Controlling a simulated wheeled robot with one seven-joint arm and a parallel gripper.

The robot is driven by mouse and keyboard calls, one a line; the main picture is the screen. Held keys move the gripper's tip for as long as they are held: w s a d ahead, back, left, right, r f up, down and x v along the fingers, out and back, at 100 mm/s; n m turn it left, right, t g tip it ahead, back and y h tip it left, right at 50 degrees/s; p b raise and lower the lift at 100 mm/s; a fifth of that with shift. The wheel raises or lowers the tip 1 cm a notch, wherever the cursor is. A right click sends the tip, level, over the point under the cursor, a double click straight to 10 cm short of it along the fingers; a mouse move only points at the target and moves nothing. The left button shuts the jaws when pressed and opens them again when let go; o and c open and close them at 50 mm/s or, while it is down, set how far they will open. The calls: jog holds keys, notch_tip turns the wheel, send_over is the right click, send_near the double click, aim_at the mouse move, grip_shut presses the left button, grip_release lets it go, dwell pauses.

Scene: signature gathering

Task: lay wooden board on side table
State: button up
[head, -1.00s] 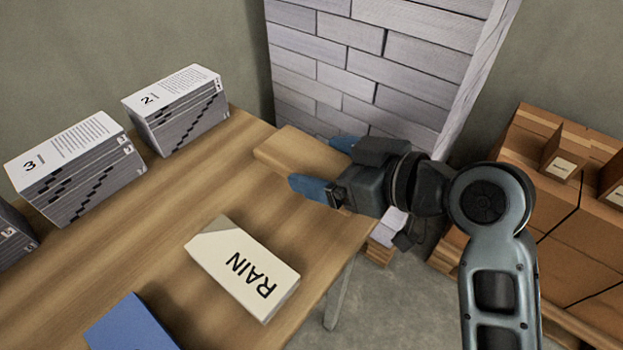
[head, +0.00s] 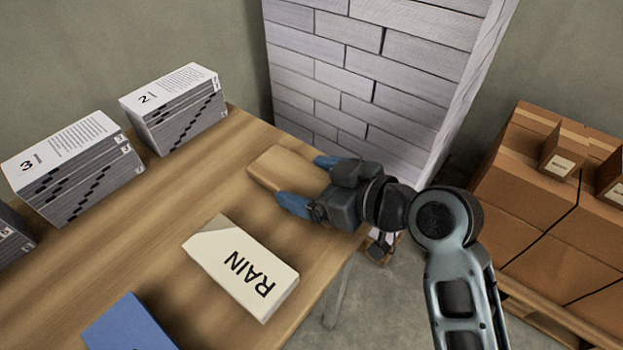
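The wooden board (head: 275,167) is a small, plain light-brown block near the right edge of the wooden table (head: 190,190). My gripper (head: 309,183) reaches in from the right, with one blue finger on each long side of the board's near end. The gripper is shut on the board. The board lies flat, at or very close to the tabletop; I cannot tell whether it fully touches. Its right end is partly hidden between the fingers.
Stacks of printed paper (head: 175,110) line the table's back left. A pale plank-patterned panel (head: 370,70) stands behind. Cardboard boxes (head: 545,210) are at right.

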jog(key=shift+o, duration=0.8)
jog(key=shift+r, duration=0.2)
jog(key=v, duration=1.2)
